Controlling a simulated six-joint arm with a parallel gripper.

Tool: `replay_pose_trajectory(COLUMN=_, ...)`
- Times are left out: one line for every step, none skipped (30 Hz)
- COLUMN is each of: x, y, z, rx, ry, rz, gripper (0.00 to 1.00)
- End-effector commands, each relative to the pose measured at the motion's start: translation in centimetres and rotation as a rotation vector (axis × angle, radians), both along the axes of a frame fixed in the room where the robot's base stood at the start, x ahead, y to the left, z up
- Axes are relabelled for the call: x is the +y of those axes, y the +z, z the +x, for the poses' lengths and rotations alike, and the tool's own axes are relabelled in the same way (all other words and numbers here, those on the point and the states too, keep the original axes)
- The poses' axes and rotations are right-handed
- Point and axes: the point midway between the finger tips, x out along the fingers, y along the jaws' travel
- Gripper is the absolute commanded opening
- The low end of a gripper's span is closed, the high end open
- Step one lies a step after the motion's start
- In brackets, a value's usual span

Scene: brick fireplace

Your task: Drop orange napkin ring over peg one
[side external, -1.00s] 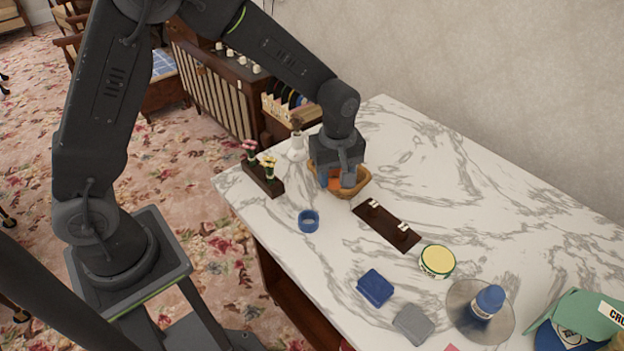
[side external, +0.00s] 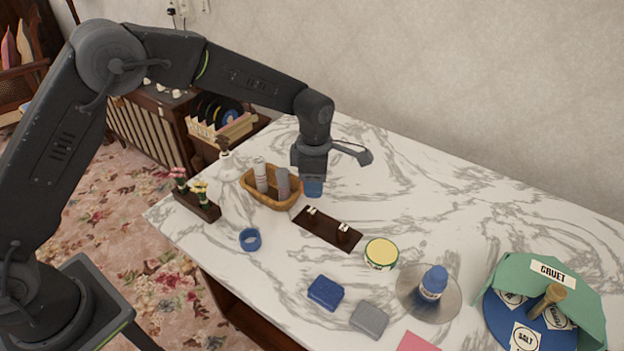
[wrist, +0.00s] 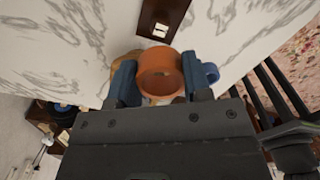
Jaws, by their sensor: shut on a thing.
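The orange napkin ring (wrist: 160,73) is between the two blue fingers of my gripper (wrist: 155,82) in the wrist view, its opening facing the camera. In the side view my gripper (side external: 313,187) is right of the basket, beyond the peg board; its fingers hide the ring there. The dark brown peg board (side external: 326,230) carries two short dark pegs, a left one (side external: 311,214) and a right one (side external: 343,231), each with a small white label. I cannot read which is peg one. The board's end (wrist: 160,15) shows at the top of the wrist view.
The wicker basket (side external: 263,199) holds grey-white rolls. A blue ring (side external: 250,239) lies left of the board; a flower stand (side external: 197,204) is farther left. A yellow-topped tin (side external: 381,253), blue block (side external: 325,292) and grey block (side external: 369,319) lie nearer.

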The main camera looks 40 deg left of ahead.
Motion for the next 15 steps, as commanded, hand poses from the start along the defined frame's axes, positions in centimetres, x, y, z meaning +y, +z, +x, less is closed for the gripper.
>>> replay_pose_trajectory(x=0.0, y=0.0, z=0.0, rx=0.000, ry=0.000, rz=0.000, gripper=0.22)
replay_pose_trajectory(x=0.0, y=0.0, z=0.0, rx=0.000, ry=0.000, rz=0.000, gripper=0.22)
replay_pose_trajectory(x=0.0, y=-0.1, z=0.0, rx=0.001, ry=-0.001, rz=0.001, gripper=0.22)
replay_pose_trajectory(x=0.0, y=-0.2, z=0.0, rx=0.001, ry=-0.001, rz=0.001, gripper=0.22)
replay_pose_trajectory(x=0.0, y=-0.3, z=0.0, rx=0.001, ry=-0.001, rz=0.000, gripper=0.22)
replay_pose_trajectory(x=0.0, y=-0.6, z=0.0, rx=0.001, ry=-0.001, rz=0.000, gripper=0.22)
replay_pose_trajectory(x=0.0, y=-0.8, z=0.0, rx=0.002, ry=-0.001, rz=0.001, gripper=0.22)
replay_pose_trajectory(x=0.0, y=-1.0, z=0.0, rx=0.002, ry=-0.001, rz=0.001, gripper=0.22)
replay_pose_trajectory(x=0.0, y=-1.3, z=0.0, rx=0.001, ry=-0.001, rz=0.000, gripper=0.22)
replay_pose_trajectory(x=0.0, y=-1.6, z=0.0, rx=0.001, ry=-0.001, rz=0.000, gripper=0.22)
replay_pose_trajectory(x=0.0, y=-1.9, z=0.0, rx=0.002, ry=-0.001, rz=0.001, gripper=0.22)
replay_pose_trajectory(x=0.0, y=-2.3, z=0.0, rx=0.003, ry=-0.001, rz=0.001, gripper=0.22)
replay_pose_trajectory(x=0.0, y=-2.5, z=0.0, rx=0.003, ry=-0.002, rz=0.001, gripper=0.22)
replay_pose_trajectory(x=0.0, y=-2.8, z=0.0, rx=0.001, ry=-0.002, rz=0.000, gripper=0.22)
replay_pose_trajectory(x=0.0, y=-3.2, z=0.0, rx=0.001, ry=-0.002, rz=0.000, gripper=0.22)
